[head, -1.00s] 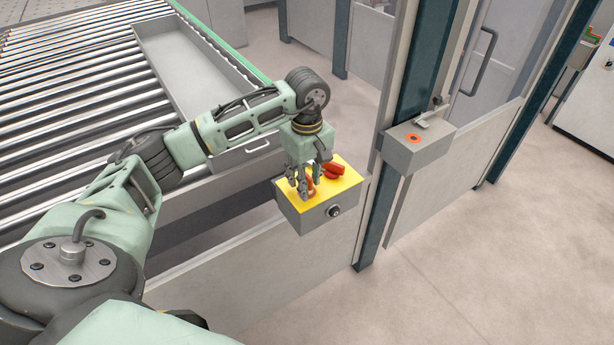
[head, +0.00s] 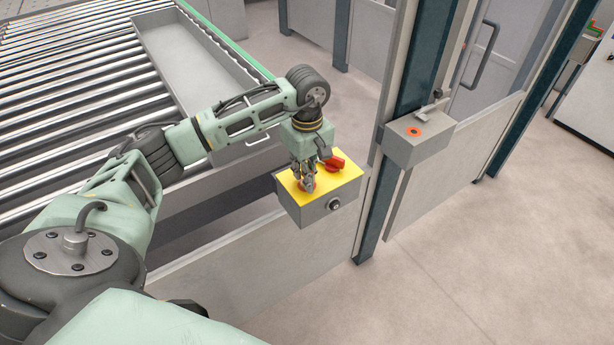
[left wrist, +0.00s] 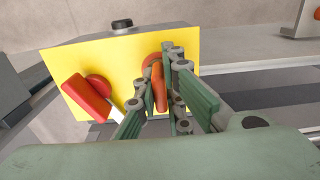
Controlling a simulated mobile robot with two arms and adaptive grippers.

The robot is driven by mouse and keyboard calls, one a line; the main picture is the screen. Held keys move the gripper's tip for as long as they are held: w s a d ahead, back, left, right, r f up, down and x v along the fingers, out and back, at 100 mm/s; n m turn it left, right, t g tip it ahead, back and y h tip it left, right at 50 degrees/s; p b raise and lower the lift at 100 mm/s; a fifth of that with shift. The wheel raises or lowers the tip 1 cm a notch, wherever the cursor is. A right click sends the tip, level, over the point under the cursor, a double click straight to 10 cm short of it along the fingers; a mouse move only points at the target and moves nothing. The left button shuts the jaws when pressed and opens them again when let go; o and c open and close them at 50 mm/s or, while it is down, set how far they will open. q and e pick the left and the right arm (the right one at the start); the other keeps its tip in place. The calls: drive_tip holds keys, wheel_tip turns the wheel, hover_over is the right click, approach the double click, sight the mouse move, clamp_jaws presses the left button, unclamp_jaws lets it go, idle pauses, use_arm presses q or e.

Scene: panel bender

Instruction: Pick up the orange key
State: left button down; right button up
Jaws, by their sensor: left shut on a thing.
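The orange key (left wrist: 160,88) stands on the yellow top of a grey switch box, in the left wrist view. My left gripper (head: 305,183) points down over the left part of that top and is shut on the key, with fingers on both sides of it. In the head view the fingers hide most of the key; only a bit of orange shows beside them. The yellow top (left wrist: 75,55) and the grey box (head: 320,212) are seen in both views. I cannot tell whether the key is lifted. My right gripper is in neither view.
A red rotary handle (head: 331,163) sits beside the key on the box; it also shows in the left wrist view (left wrist: 87,98). A grey lock box (head: 418,145) with an orange ring is on the gate post to the right. A roller conveyor (head: 75,90) lies left.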

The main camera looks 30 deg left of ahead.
use_arm(q)
drive_tip(key=shift+r+b, duration=0.55)
wheel_tip(320, 180, up, 2)
drive_tip(key=shift+r+b, duration=0.25)
drive_tip(key=shift+b, duration=0.65)
drive_tip(key=d+r+b, duration=0.3)
drive_tip(key=d+r, duration=0.4)
drive_tip(key=d, duration=0.4)
drive_tip(key=shift+s+d+r, duration=0.15)
drive_tip(key=shift+d+r, duration=0.05)
drive_tip(key=shift+d, duration=0.15)
